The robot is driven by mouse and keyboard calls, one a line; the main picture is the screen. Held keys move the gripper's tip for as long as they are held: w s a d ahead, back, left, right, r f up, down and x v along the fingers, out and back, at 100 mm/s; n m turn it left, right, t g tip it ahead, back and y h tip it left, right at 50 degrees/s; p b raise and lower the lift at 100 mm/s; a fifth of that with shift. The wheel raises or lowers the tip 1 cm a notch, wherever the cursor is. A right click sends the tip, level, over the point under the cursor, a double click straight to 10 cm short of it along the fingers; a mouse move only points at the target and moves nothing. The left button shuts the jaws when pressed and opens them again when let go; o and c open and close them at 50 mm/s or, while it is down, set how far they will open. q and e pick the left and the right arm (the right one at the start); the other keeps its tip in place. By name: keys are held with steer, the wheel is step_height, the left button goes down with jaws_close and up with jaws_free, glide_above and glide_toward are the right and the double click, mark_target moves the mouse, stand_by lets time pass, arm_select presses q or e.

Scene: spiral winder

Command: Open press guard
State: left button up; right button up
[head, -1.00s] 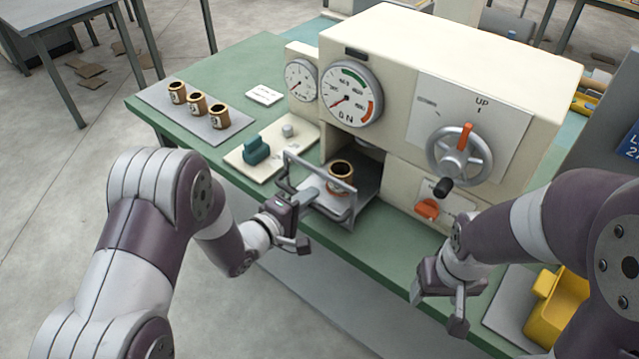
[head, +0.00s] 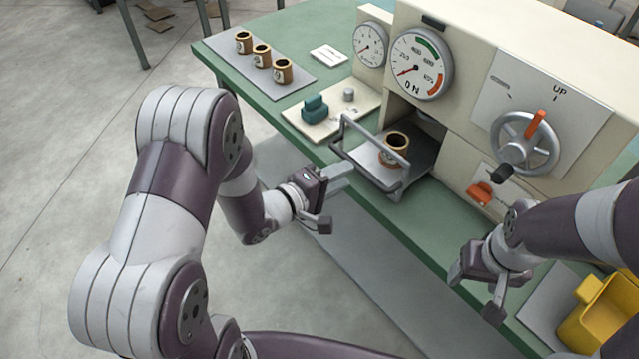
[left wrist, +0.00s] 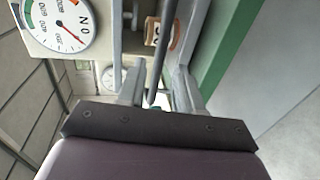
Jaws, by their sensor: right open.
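The press guard (head: 372,178) is a grey metal bar frame in front of the press opening. It stands around the front of a grey plate that bears a brown cup (head: 396,150). My left gripper (head: 335,198) is open just in front of the guard's left side, its fingers apart. In the left wrist view a dark bar (left wrist: 157,60) runs between the two fingers (left wrist: 158,88); I cannot tell whether it is within their reach. My right gripper (head: 484,285) is open and empty near the bench's front edge, below the handwheel.
The cream press (head: 465,115) carries two dials and a handwheel (head: 545,155). A base with a green block (head: 315,108) lies left of the guard. Several brown cups stand on a grey mat (head: 225,50). A yellow bin (head: 600,315) is at right.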

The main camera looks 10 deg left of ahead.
arm_select(q)
steer(key=v, duration=0.7)
steer(key=s+a+f+m+g+y+p, duration=0.2)
steer(key=s+a+f+m+g+y, duration=0.45)
steer(key=a+m+g+y, duration=0.35)
steer(key=s+d+r+p, duration=0.1)
steer(key=d+r, duration=0.1)
steer(key=r, duration=0.2)
steer(key=s+d+r+m+g+p, duration=0.1)
steer(key=s+d+r, duration=0.1)
steer(key=r, duration=0.3)
steer(key=shift+s+d+h, duration=0.25)
steer(key=shift+d+h, duration=0.05)
steer(key=shift+h, duration=0.1)
